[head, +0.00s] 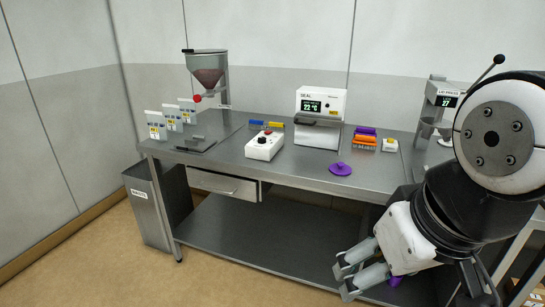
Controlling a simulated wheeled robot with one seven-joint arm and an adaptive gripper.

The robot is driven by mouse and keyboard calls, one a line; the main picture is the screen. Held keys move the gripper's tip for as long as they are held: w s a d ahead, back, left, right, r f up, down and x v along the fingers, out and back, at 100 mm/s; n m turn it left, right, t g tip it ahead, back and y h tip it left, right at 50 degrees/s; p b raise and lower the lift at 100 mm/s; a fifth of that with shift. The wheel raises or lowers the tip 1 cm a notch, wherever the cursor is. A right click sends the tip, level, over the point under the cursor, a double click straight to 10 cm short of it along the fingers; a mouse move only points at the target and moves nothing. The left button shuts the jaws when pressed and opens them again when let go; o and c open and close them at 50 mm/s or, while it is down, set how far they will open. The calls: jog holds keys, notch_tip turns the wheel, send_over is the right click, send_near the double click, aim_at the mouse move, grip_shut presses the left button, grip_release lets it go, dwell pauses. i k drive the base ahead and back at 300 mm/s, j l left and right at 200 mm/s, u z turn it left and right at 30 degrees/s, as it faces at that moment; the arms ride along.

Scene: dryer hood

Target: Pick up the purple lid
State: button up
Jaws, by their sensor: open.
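A purple lid (340,169), round and flat with a small raised knob, lies on the steel table (290,173) near its front edge, right of the middle. Nothing is touching it. My gripper (345,282) is open, low at the lower right, in front of the table and below its top, well apart from the lid. Its fingers point left. A small purple patch (396,281) shows beneath the gripper body; I cannot tell what it belongs to.
A SEAL unit (320,104) stands behind the lid. A white control box (264,145) is to its left. A lid press (439,105) stands far right. The tabletop around the lid is clear.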

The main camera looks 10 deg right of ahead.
aim_at(339, 168)
jog(key=z, duration=1.05)
jog(key=i, duration=1.15)
jog(key=j+u, duration=0.6)
